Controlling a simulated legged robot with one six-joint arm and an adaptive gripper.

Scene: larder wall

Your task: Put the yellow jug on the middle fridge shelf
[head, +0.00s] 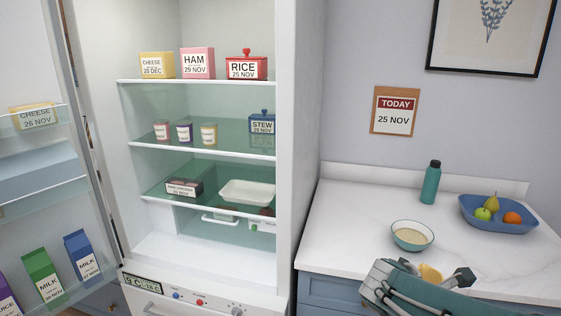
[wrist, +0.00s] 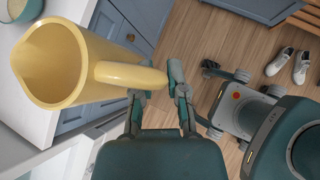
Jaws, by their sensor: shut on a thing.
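The yellow jug (wrist: 60,62) is large in the wrist view, its open mouth facing the camera and its handle between my fingers. My gripper (wrist: 157,84) is shut on the handle. In the head view only a small part of the jug (head: 430,272) shows behind my arm, by the counter's front edge. The middle fridge shelf (head: 150,146) is glass. It holds several small pots (head: 184,132) at left and centre and a blue STEW box (head: 262,123) at the right end. Free glass shows between the pots and the box and along the front.
The fridge door (head: 40,165) stands open at left, with milk cartons (head: 42,275) in it. Boxes fill the top shelf (head: 200,82); a white tray (head: 247,191) is on the lower one. A bowl (head: 412,236), bottle (head: 431,183) and fruit tray (head: 500,226) stand on the counter.

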